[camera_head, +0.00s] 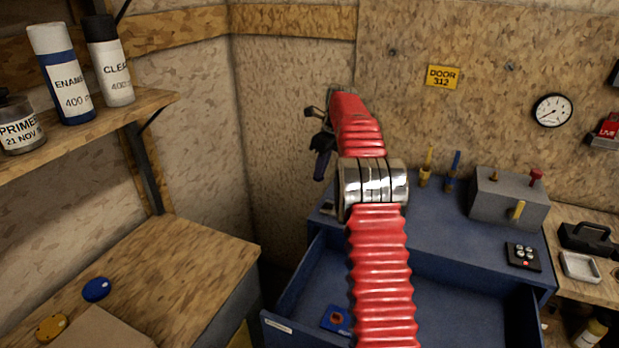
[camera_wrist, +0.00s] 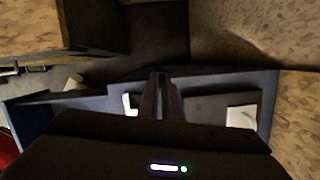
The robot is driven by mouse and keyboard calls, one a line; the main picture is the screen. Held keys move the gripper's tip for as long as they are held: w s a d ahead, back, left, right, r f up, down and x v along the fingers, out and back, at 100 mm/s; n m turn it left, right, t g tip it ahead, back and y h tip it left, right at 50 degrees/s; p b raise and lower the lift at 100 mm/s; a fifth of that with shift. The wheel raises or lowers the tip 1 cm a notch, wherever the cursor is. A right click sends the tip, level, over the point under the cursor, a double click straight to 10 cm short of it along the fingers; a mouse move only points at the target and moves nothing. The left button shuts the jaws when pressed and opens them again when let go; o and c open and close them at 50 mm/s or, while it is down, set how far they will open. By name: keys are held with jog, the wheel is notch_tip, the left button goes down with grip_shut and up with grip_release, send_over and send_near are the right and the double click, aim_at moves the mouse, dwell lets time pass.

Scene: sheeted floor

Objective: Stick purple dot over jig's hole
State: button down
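I cannot make out a purple dot in either view, and no part shows clearly as the jig with its hole. My gripper (camera_head: 322,160) is at the end of the red arm, above the far left corner of the blue cabinet. In the wrist view its two dark fingers (camera_wrist: 162,92) lie close together, with their tips meeting. I see nothing between them, though the view is dark. Below the fingers is the cabinet top, with a dark flat plate (camera_wrist: 205,108) and a white piece (camera_wrist: 241,117) on it.
The blue cabinet (camera_head: 440,225) has its drawer (camera_head: 440,295) open, with a small blue and red item (camera_head: 336,320) inside. A grey box with levers (camera_head: 508,197) stands on top. A blue disc (camera_head: 96,289) and a yellow disc (camera_head: 51,327) lie on the left bench (camera_head: 190,265).

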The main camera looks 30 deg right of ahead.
jog(key=s+d+r+m+h, duration=0.1)
jog(key=d+r+m+h, duration=0.1)
jog(key=d+m, duration=0.7)
jog(key=shift+d+r, duration=0.65)
jog(key=shift+d, duration=0.15)
jog(key=shift+f, duration=0.1)
jog(key=shift+s+x, duration=0.2)
jog(key=shift+x, duration=0.7)
jog(key=shift+s+x, duration=0.2)
jog(key=shift+x, duration=0.7)
jog(key=shift+s+x, duration=0.2)
jog(key=shift+x, duration=0.7)
jog(key=shift+a+f, duration=0.2)
jog(key=shift+f, duration=0.75)
jog(key=c, duration=1.9)
grip_release()
jog(key=shift+o, duration=0.2)
